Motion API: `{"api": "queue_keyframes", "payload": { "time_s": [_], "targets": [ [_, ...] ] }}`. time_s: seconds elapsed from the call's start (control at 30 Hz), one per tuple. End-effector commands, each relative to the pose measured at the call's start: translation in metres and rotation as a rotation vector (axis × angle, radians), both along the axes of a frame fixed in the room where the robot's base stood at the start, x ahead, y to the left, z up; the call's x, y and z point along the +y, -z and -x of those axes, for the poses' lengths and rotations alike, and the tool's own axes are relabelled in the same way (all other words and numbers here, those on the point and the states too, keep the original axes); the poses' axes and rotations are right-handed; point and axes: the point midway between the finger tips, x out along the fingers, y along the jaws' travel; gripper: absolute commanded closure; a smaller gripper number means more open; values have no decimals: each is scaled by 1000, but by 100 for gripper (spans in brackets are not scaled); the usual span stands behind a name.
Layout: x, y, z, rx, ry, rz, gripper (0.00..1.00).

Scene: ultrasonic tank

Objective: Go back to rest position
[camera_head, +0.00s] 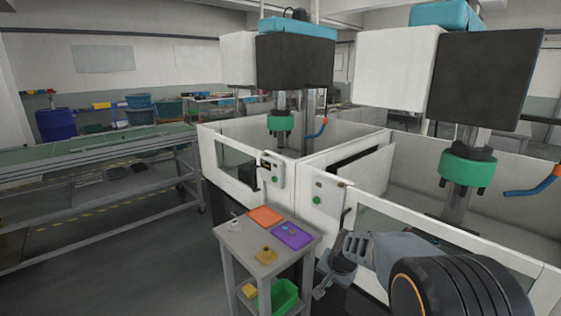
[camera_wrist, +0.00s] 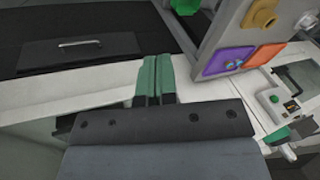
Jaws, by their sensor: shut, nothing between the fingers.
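My gripper (camera_wrist: 157,68) shows in the wrist view with its two green fingers side by side, shut and empty. The fingertips lie over a white machine edge in that picture. In the head view my arm reaches in from the lower right, beside the small grey table (camera_head: 240,250). The gripper's fingers cannot be made out clearly there. The table also shows tilted at the upper right of the wrist view (camera_wrist: 228,25), apart from the fingers.
The table bears an orange tray (camera_head: 265,215), a purple tray (camera_head: 292,236) with small parts, and a brass-coloured piece (camera_head: 266,255). A green bin (camera_head: 284,296) sits below. White machine enclosures (camera_head: 320,170) stand close behind and right. Floor at left is open before a long bench (camera_head: 100,150).

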Motion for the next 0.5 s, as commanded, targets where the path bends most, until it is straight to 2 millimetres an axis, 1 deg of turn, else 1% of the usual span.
{"api": "queue_keyframes", "payload": {
  "time_s": [0.03,0.07,0.1,0.17,0.2,0.3,0.4,0.5],
  "targets": [
    [-1,-12,26,15,-83,39,100],
    [-2,-17,42,28,-134,63,100],
    [-4,-24,64,41,-200,96,100],
    [-7,-34,96,58,-291,144,100],
    [-10,-40,116,67,-343,174,100],
    [-16,-52,158,72,-435,241,100],
    [-21,-61,187,53,-475,288,100],
    [-23,-69,202,12,-479,319,100]
  ]
}}
